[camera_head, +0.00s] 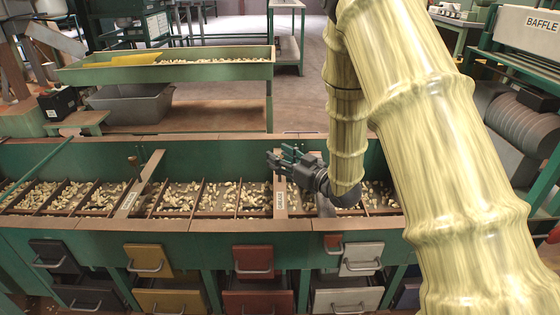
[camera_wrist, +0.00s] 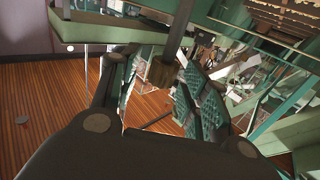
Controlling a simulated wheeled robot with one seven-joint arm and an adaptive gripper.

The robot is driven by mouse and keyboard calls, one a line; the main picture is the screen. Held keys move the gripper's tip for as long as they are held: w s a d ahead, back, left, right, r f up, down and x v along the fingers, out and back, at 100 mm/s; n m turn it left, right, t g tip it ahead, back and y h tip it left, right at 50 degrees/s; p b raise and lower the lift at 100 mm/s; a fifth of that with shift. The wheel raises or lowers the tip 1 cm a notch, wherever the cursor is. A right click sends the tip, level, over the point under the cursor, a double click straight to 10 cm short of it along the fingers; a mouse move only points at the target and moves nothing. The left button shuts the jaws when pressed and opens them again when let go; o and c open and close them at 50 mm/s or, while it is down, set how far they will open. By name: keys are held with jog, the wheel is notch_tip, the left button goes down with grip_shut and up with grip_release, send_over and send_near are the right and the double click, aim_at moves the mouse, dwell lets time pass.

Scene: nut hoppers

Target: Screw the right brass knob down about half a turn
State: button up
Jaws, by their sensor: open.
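My gripper (camera_head: 283,157) is open and points left over the right wooden crosspiece of the long green hopper. In the wrist view the right brass knob (camera_wrist: 162,73), dull brown on a dark rod, shows in the gap between the open fingers (camera_wrist: 155,95), which have green ribbed pads. I cannot tell whether either pad touches it. In the head view the gripper hides this knob. The right crosspiece (camera_head: 280,205) carries a white label. A similar dark knob (camera_head: 133,160) stands over the left crosspiece (camera_head: 138,188).
The green hopper (camera_head: 70,152) has several compartments of pale nuts, split by thin dividers. Coloured drawers, such as a yellow one (camera_head: 148,260), line its front. A raised green tray (camera_head: 170,72) stands behind. My arm covers the right side.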

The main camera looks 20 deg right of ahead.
jog(key=shift+w+a, duration=0.15)
jog(key=shift+w, duration=0.15)
jog(key=shift+c, duration=0.3)
grip_shut()
jog(key=shift+r+m+h+p, duration=0.1)
jog(key=shift+m+h+p, duration=0.2)
jog(key=shift+h+p, duration=0.15)
